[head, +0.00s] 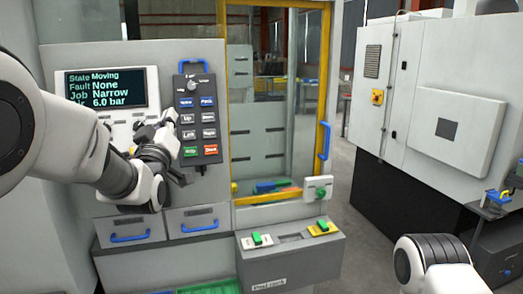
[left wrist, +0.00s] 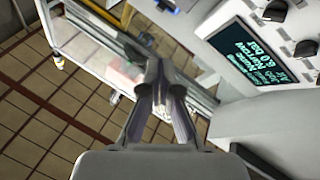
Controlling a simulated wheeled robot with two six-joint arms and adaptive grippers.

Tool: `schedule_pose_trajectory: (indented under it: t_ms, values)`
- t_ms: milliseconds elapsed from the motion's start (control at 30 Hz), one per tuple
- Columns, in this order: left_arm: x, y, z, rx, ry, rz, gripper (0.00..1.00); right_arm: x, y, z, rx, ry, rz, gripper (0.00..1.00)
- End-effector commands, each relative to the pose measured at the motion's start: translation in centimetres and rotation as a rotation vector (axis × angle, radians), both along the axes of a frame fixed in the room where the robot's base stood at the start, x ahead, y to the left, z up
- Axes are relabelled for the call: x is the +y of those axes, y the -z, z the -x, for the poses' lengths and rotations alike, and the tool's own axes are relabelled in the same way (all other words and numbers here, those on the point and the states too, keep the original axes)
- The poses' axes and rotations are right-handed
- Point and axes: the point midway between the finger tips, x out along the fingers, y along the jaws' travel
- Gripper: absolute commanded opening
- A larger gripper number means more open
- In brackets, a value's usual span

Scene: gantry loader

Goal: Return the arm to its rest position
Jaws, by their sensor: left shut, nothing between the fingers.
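My left arm comes in from the left in the head view. Its gripper (head: 166,126) is in front of the control panel, between the display (head: 104,89) and the button pendant (head: 197,115). In the left wrist view the fingers (left wrist: 161,82) are together with nothing between them. Whether the fingertips touch the panel cannot be told. The display reads State Moving, Fault None, Job Narrow, 6.0 bar; it also shows in the left wrist view (left wrist: 262,55). Part of my right arm shows at the lower right; its gripper is out of view.
A yellow-framed door (head: 325,90) with a blue handle (head: 326,140) stands right of the panel. Drawers (head: 205,219) and a box with green switches (head: 290,255) are below. A grey cabinet (head: 400,140) stands at right. Bare floor shows between them.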

Motion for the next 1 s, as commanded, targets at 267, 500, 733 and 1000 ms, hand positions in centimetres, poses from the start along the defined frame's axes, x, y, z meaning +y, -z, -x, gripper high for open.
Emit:
schedule_pose_trajectory:
  t_ms: [267,500,733,1000]
  values:
    - [0.8,7.6,-1.9,0.117,-0.009,0.013,0.00,0.0,0.1,0.0,0.000,0.000,0.000,0.40]
    - [2.0,18.3,-2.2,0.293,-0.024,0.027,0.00,0.0,0.3,0.0,0.000,0.000,0.000,0.40]
    - [3.8,35.9,1.9,0.631,-0.045,0.027,0.00,0.0,0.5,0.0,0.000,0.000,0.000,0.40]
    - [5.4,55.9,16.3,1.162,-0.039,-0.045,0.00,0.0,0.7,0.0,0.000,0.000,0.000,0.40]
